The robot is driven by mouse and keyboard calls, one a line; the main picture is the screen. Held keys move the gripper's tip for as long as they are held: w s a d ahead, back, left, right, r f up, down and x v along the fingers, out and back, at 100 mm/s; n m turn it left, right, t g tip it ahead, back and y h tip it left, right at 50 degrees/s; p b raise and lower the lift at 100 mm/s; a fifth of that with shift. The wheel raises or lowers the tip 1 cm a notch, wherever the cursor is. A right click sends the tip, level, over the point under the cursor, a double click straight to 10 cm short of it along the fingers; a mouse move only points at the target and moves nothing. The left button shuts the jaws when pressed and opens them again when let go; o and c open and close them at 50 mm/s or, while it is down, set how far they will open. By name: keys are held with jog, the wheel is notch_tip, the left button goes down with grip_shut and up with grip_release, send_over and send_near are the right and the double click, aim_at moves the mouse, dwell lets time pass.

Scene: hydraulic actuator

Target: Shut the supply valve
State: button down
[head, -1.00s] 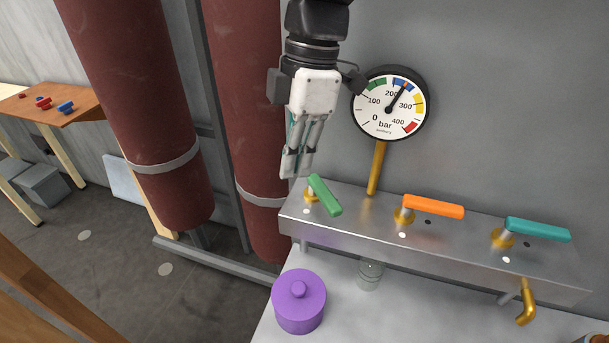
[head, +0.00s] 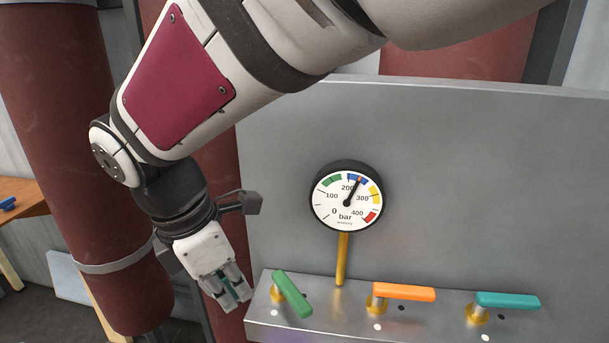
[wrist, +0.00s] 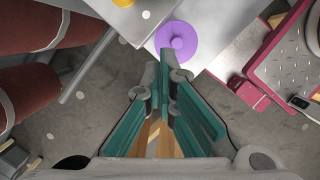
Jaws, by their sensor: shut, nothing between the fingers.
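Three valve levers stand on the metal manifold (head: 350,322) in the head view: a green lever (head: 292,294) at the left, an orange lever (head: 404,292) in the middle and a teal lever (head: 508,300) at the right. None shows a readable label as the supply valve. The green lever slants down to the right; the other two lie nearly level. My gripper (head: 234,299) is shut and empty, pointing down just left of the green lever, apart from it in the picture. The wrist view shows its closed fingers (wrist: 166,80); no lever is clear there.
The pressure gauge (head: 347,197) reads between 200 and 300 bar, its needle in the blue band. Dark red cylinders (head: 60,130) stand at the left.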

aim_at(291, 292)
jog(key=w+d+f+p, duration=0.1)
jog(key=w+d+f, duration=0.2)
jog(key=f, duration=0.3)
jog(key=shift+d, duration=0.8)
jog(key=shift+w, duration=0.1)
